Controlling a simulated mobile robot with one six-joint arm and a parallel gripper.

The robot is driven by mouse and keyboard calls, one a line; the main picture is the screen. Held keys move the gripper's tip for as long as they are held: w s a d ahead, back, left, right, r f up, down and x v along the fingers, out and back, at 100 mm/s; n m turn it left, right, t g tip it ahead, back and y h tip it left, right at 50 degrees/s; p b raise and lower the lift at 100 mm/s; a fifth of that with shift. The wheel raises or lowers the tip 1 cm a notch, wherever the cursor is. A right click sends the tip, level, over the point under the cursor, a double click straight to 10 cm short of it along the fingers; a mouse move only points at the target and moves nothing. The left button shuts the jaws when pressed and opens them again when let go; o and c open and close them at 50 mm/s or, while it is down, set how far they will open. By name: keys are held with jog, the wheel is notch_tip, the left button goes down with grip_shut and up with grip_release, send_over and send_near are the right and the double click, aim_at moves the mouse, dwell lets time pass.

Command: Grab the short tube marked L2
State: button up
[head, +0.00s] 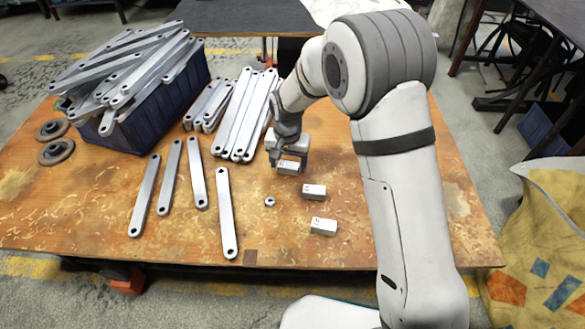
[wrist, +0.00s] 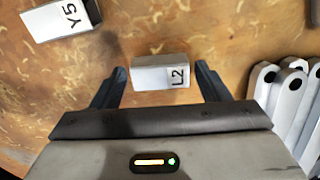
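The short tube marked L2 (wrist: 160,73) is a small white box-shaped piece lying on the wooden table. In the wrist view it sits between the two fingers of my gripper (wrist: 158,85), with a gap on each side. The fingers are open and not touching it. In the head view my gripper (head: 288,158) is low at the table, right over the short tube (head: 288,168), which it partly hides. Another white piece, marked Y5 (wrist: 62,18), lies at the upper left of the wrist view.
In the head view two more white pieces (head: 314,191) (head: 323,227) and a small nut (head: 270,202) lie nearby. Several galvanized brackets (head: 225,213) lie to the left, and a dark blue crate (head: 160,120) is heaped with more. Brackets also lie close right of my gripper in the wrist view (wrist: 290,95).

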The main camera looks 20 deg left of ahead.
jog(key=c, duration=0.8)
jog(key=shift+r, duration=0.1)
